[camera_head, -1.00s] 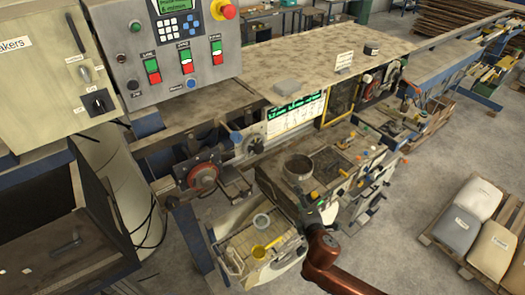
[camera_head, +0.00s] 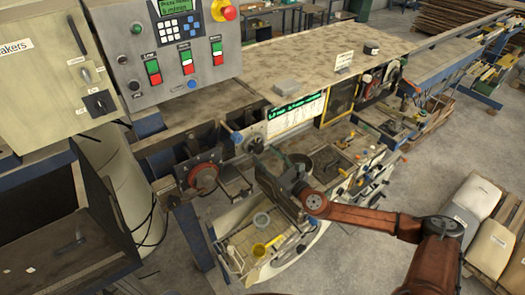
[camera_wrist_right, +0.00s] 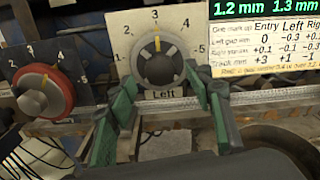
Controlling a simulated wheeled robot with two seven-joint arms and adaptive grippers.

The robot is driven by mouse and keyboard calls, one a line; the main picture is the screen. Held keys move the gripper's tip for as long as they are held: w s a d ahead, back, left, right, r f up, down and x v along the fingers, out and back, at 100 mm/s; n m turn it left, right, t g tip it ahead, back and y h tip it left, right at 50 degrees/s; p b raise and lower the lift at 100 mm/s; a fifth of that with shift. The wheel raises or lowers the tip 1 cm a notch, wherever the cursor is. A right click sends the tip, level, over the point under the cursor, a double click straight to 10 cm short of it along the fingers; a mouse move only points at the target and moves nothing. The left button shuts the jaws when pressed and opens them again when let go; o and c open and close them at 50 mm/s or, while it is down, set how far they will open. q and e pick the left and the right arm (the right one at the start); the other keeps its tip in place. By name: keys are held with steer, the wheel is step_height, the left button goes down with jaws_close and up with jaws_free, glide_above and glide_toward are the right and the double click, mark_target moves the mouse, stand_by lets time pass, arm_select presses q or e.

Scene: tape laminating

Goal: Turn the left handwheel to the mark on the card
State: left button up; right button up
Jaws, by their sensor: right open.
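In the head view the right gripper (camera_head: 262,153) reaches the machine's front. My left gripper is out of view.
A red handwheel (camera_wrist_right: 42,92) with its own scale is left of the knob; it also shows in the head view (camera_head: 203,178). A green-digit display (camera_wrist_right: 265,8) is above the card.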

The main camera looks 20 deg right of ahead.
mark_target(256, 146)
steer(key=shift+x, duration=1.4)
steer(key=shift+c, duration=0.3)
steer(key=c, duration=1.1)
